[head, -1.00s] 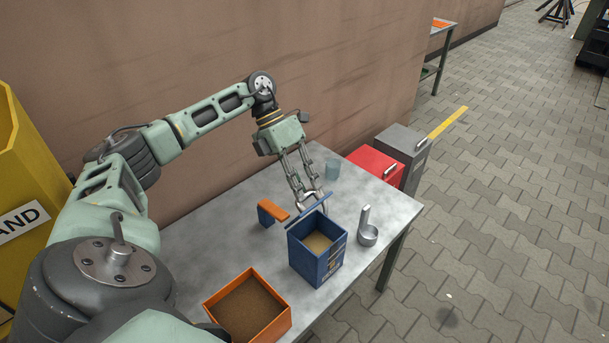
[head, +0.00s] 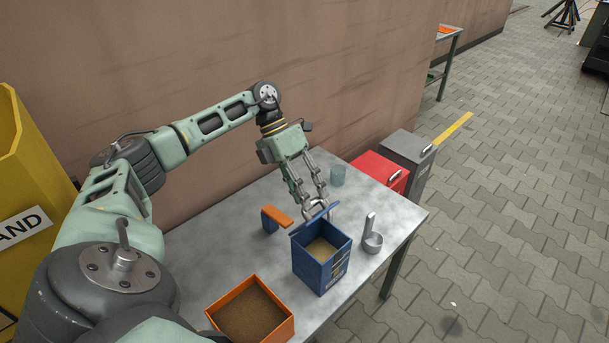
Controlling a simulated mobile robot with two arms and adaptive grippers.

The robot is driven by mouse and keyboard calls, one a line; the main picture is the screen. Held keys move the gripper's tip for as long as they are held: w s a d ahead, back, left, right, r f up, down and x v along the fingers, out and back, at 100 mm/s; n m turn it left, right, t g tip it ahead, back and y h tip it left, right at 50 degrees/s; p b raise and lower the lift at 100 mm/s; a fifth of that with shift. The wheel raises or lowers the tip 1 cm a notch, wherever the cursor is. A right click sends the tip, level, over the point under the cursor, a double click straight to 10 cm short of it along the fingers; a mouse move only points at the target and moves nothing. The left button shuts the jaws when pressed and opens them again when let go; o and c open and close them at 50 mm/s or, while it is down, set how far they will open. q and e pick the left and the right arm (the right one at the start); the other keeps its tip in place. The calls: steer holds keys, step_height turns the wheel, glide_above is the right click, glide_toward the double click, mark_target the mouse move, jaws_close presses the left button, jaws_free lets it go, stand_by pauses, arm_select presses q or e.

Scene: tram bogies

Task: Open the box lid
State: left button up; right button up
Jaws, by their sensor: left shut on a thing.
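The blue box (head: 312,270) stands on the grey table with its top open, and brown contents (head: 321,248) show inside. Its blue lid (head: 301,231) stands up at the box's back edge and shows nearly edge-on as a thin strip. My left gripper (head: 318,207) reaches down behind the box and is shut on the lid. The fingertips and the lid's far face are partly hidden. My right gripper is not in view.
Red (head: 380,172) and grey (head: 405,150) cabinets stand beyond the table. A brown wall runs behind.

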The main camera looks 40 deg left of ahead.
arm_select(q)
steer(key=shift+s+a+f, duration=0.2)
steer(key=shift+f, duration=0.15)
steer(key=v, duration=1.2)
steer(key=shift+w+d+r, duration=0.2)
steer(key=shift+d+r, duration=0.05)
steer(key=shift+r, duration=0.1)
